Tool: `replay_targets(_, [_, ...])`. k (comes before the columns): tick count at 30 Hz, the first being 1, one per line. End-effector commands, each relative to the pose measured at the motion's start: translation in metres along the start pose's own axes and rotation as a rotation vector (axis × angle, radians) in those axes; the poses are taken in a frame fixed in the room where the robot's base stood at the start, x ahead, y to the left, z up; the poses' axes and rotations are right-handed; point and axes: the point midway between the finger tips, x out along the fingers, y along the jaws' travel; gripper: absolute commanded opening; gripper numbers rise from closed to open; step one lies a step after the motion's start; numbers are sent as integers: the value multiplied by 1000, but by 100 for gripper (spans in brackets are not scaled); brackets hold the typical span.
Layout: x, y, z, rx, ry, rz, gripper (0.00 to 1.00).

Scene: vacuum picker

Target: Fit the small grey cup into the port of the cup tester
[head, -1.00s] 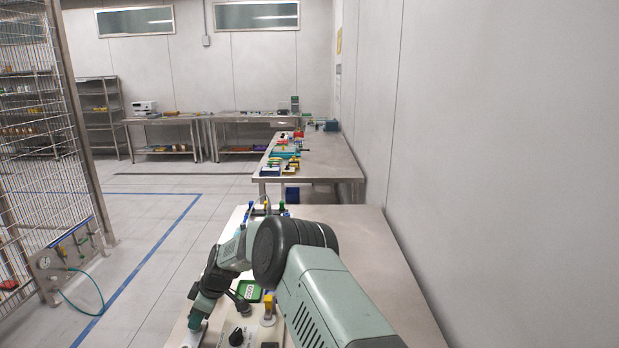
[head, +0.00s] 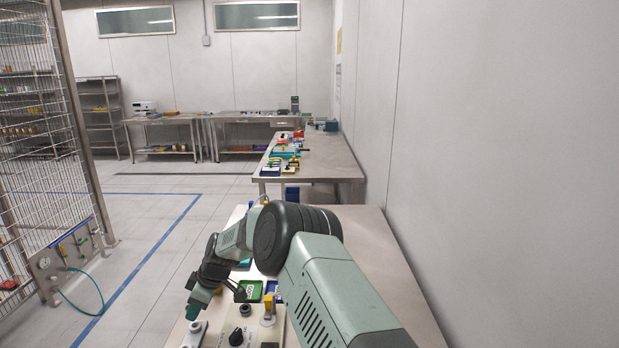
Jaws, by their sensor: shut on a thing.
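My gripper (head: 192,312) hangs at the lower left, above the left edge of the near bench. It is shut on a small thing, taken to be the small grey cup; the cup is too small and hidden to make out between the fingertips. The cup tester (head: 222,323) looks like the pale panel at the bottom, with a black knob (head: 236,337). A dark grey round fitting (head: 246,310) sits near its back edge, right of my gripper and apart from it; I cannot tell whether it is the port.
A pale grey piece with a rounded end (head: 195,330) lies just below my gripper. A yellow-topped fitting (head: 268,304) stands on the panel's right. Green (head: 250,291) and blue (head: 271,288) trays lie behind. The bench (head: 385,290) is bare right of my arm.

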Motion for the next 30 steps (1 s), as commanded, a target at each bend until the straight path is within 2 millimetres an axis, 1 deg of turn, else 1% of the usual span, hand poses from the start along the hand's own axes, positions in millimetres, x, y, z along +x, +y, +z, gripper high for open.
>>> replay_targets(12, [-14,0,-8,-1,-1,-1,0])
replay_targets(30, [-16,0,-8,0,-1,-1,0])
